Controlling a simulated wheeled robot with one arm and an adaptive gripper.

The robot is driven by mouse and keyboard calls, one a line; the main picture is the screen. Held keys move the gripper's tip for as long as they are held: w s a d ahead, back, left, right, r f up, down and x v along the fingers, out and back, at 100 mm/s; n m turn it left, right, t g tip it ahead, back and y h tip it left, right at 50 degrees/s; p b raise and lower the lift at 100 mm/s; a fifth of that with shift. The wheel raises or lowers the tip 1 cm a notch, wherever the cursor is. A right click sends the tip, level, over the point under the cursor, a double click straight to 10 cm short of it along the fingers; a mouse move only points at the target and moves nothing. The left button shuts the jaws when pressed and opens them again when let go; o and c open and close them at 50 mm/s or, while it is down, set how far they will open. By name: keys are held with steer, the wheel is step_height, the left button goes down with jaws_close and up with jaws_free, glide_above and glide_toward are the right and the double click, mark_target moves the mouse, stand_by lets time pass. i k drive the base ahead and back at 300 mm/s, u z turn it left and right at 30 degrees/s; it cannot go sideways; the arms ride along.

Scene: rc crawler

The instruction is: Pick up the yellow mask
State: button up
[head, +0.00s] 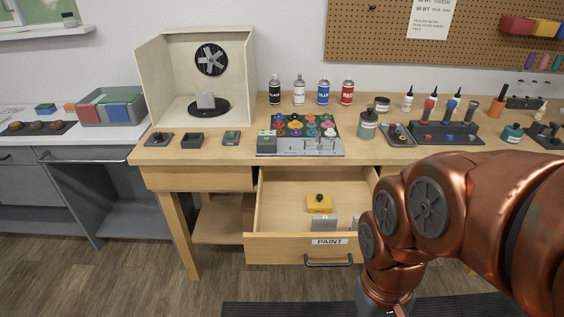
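A yellow block with a dark knob on top (319,204) lies in the open drawer (272,205) labelled PAINT. It is the only yellow piece in the drawer and looks like the yellow mask. A grey piece (322,222) and a small light piece sit in front of it, near the drawer's front panel. My copper arm comes in from the right and bends down beside the drawer's right end, hiding part of it. My gripper is not in view; the arm runs out of the bottom edge of the picture.
The workbench (215,158) above holds a fan booth (190,75), a tray of coloured paint pots (300,148), several bottles and small stands. The drawer front with its handle (328,262) sticks out. The drawer's left part is clear. A dark mat lies on the floor.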

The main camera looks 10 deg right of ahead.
mark_target(316, 203)
steer(key=u, duration=0.15)
steer(key=i, duration=0.65)
steer(key=u, duration=0.8)
